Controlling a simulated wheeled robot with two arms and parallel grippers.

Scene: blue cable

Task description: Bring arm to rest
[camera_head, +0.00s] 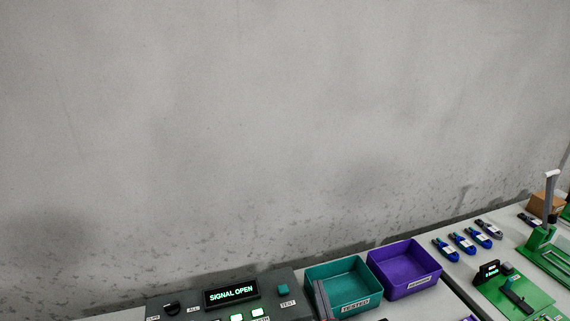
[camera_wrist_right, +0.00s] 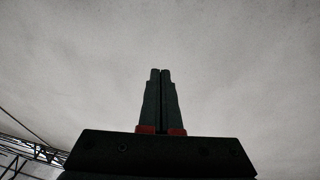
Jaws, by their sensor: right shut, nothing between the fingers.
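My right gripper (camera_wrist_right: 161,73) shows in the right wrist view with its two dark fingers closed together and nothing between them. Behind its fingertips there is only a plain grey surface. In the head view a thin grey and red part, which may belong to my right gripper, shows at the bottom edge in front of the teal bin; its state cannot be made out there. My left gripper is in neither view. Several blue coiled cables (camera_head: 462,242) lie in a row on the table at the right, with a grey one beside them.
A teal bin (camera_head: 366,301) labelled TESTED and a purple bin (camera_head: 413,289) stand side by side. Left of them is a test box with a display (camera_head: 231,295) reading SIGNAL OPEN. Green fixtures (camera_head: 531,298) stand at the right. A grey wall (camera_head: 250,120) rises behind.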

